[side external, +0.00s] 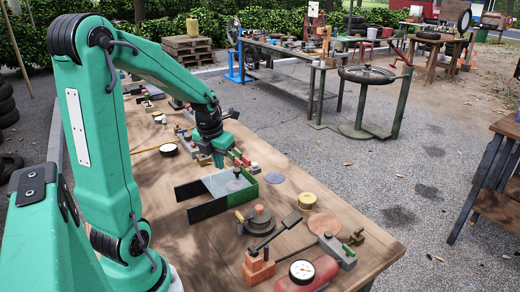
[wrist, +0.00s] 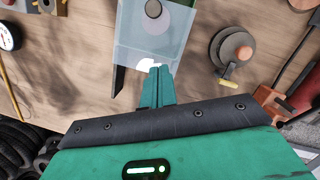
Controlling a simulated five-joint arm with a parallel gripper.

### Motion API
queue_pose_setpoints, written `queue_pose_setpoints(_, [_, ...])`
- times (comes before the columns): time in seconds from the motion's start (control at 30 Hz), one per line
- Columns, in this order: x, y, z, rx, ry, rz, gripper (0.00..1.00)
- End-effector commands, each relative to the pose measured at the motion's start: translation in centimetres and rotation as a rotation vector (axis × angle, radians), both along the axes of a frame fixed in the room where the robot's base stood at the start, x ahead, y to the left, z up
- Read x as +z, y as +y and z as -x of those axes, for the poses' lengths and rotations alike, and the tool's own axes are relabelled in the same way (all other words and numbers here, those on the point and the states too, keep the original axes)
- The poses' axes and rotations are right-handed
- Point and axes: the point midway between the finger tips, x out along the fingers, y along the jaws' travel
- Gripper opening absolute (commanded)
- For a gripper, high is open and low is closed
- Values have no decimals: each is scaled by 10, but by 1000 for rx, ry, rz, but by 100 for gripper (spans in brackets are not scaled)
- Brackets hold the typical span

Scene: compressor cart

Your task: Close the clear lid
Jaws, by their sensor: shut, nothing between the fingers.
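The clear lid (side external: 222,184) is a pale see-through panel with a dark round knob (side external: 237,173). It lies level over part of a low box (side external: 208,208) with dark and green walls on the table. In the wrist view the lid (wrist: 140,35) fills the top middle, with its knob (wrist: 153,8) at the top edge. My gripper (wrist: 160,70) is shut and empty, its tips at the lid's near edge in that view. In the side view my gripper (side external: 219,160) is just behind the box. I cannot tell whether the tips touch the lid.
A dark round part (side external: 258,218) on a disc, a yellow roll (side external: 302,201) and a copper disc (side external: 325,224) lie in front and right of the box. A gauge (side external: 169,150) lies behind left. The wooden table (side external: 185,240) is bare at front left.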

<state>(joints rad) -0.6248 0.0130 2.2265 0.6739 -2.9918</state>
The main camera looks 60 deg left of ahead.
Motion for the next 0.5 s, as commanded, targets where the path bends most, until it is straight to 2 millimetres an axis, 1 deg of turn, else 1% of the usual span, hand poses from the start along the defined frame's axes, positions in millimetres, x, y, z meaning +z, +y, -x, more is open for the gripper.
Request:
queue_pose_setpoints(0.03, [9,0,1,0,-4,-3,0])
queue_pose_setpoints(0.2, [30,-3,6,0,-3,-3,0])
queue_pose_setpoints(0.33, [42,-4,8,0,-1,-2,0])
queue_pose_setpoints(0.5, [49,-5,10,0,0,-1,0])
